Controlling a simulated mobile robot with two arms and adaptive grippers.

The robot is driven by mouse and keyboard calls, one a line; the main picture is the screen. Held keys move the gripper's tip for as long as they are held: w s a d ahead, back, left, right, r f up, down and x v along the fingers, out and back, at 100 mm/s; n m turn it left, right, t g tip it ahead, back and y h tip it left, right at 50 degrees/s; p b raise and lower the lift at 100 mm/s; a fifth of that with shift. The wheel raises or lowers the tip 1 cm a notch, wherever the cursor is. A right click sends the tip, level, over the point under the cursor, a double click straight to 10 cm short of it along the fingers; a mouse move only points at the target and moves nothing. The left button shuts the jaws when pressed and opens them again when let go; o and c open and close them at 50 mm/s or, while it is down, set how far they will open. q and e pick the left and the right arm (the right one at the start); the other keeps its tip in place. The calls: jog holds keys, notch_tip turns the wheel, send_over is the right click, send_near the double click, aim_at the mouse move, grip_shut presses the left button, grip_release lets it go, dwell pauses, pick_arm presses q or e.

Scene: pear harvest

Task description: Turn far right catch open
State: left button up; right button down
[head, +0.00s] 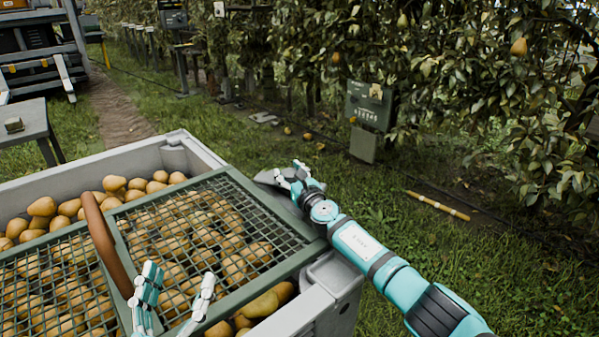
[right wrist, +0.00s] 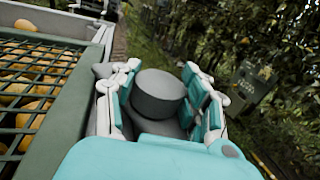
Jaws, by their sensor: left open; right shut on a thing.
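The far right catch (right wrist: 158,95), a grey round knob on a grey base, sits at the bin's right edge in the right wrist view. In the head view only a little of its grey body (head: 266,178) shows beside my fingers. My right gripper (head: 288,177) is shut on the catch, with fingers on both sides of the knob in the right wrist view (right wrist: 160,100). The catch's turn angle is hard to tell. My left gripper (head: 178,292) is open and empty above the green mesh lid (head: 285,231), which lies over the pears.
The grey bin (head: 205,152) holds many pears (head: 41,206). A brown handle (head: 105,243) arches over the lid. A grey table (head: 30,122) stands at left. A green box (head: 370,104) stands by the trees. Grass right of the bin is mostly clear.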

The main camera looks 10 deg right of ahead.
aim_at(290, 171)
jog(key=shift+f, duration=0.3)
jog(key=c, duration=0.6)
grip_release()
jog(key=shift+s+d+r, duration=0.1)
jog(key=shift+r, duration=0.05)
jog(key=shift+r, duration=0.1)
jog(key=shift+r, duration=4.9)
